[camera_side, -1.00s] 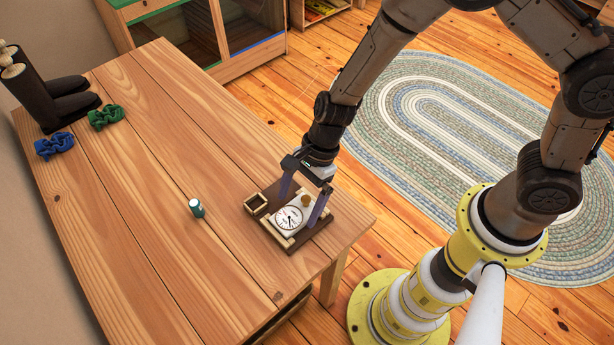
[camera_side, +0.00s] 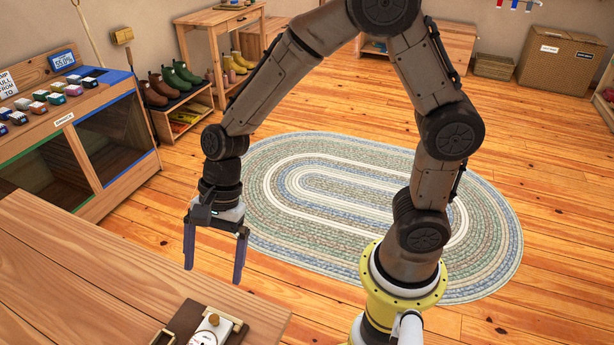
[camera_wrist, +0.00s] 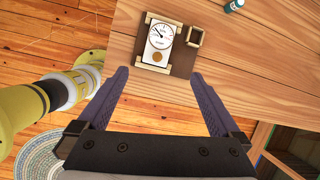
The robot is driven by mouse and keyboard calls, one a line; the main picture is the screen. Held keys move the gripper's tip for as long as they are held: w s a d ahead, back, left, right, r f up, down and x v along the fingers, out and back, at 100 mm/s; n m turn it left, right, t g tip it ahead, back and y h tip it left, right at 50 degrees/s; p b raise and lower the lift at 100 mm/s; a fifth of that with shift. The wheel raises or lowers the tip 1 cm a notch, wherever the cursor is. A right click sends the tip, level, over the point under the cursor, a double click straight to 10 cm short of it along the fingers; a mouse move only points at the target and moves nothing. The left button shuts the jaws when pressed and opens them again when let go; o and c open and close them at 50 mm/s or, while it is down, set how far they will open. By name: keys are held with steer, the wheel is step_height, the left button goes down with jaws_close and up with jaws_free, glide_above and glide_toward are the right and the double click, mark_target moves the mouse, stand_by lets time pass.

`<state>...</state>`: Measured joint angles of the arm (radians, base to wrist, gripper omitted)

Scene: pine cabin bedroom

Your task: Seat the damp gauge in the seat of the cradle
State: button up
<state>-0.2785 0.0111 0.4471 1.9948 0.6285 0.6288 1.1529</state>
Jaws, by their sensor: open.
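The damp gauge (camera_wrist: 159,38), a white plate with a round dial and a brown knob, lies face up on the dark brown cradle (camera_wrist: 181,62), between pale wooden strips. It looks level there, but I cannot tell whether it is fully down. In the side view the gauge (camera_side: 207,337) and cradle (camera_side: 187,318) are partly cut off by the bottom edge. A small square wooden frame (camera_wrist: 195,37) is beside the gauge on the cradle. My gripper (camera_side: 214,276) is open and empty, raised above the cradle; its two purple fingers (camera_wrist: 160,98) are wide apart and clear of the gauge.
The cradle stands near the edge of the wooden table (camera_side: 90,290). A small green and white cylinder (camera_wrist: 234,5) stands on the table beyond the square frame. A braided rug (camera_side: 370,210) and a cabinet (camera_side: 100,140) lie beyond the table.

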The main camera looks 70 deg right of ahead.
steer(key=s+d+r+n+t+h, duration=0.4)
steer(key=s+d+r+n+t, duration=0.1)
steer(key=s+d+r+n, duration=0.9)
steer(key=s+d+n, duration=0.1)
steer(key=d, duration=0.2)
steer(key=shift+r+n, duration=0.2)
steer(key=shift+n, duration=0.2)
